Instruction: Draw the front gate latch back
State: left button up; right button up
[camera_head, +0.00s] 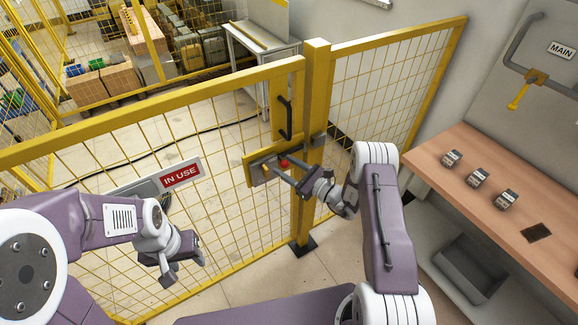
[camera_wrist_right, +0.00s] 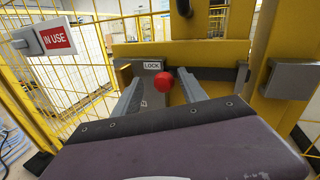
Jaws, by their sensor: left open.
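The front gate (camera_head: 215,85) is a yellow mesh panel beside a yellow post (camera_head: 318,90). Its latch has a grey plate (camera_wrist_right: 139,70) with a LOCK label, a red round knob (camera_head: 284,163) and a dark bar (camera_wrist_right: 215,73) running right toward the post. My right gripper (camera_head: 277,170) is at the latch, open. In the right wrist view the red knob (camera_wrist_right: 163,82) shows between its two fingers (camera_wrist_right: 160,92), with gaps on both sides. My left gripper (camera_head: 186,270) is open and empty, low in front of the mesh, away from the latch.
A black handle (camera_head: 285,118) is on the gate above the latch. An IN USE sign (camera_head: 181,175) hangs on the mesh at left. A wooden bench (camera_head: 480,150) with several small grey blocks stands at right, a grey bin (camera_head: 470,268) below it.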

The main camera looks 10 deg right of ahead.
jog(key=b+v, duration=0.1)
jog(key=v, duration=0.8)
dwell(0.3)
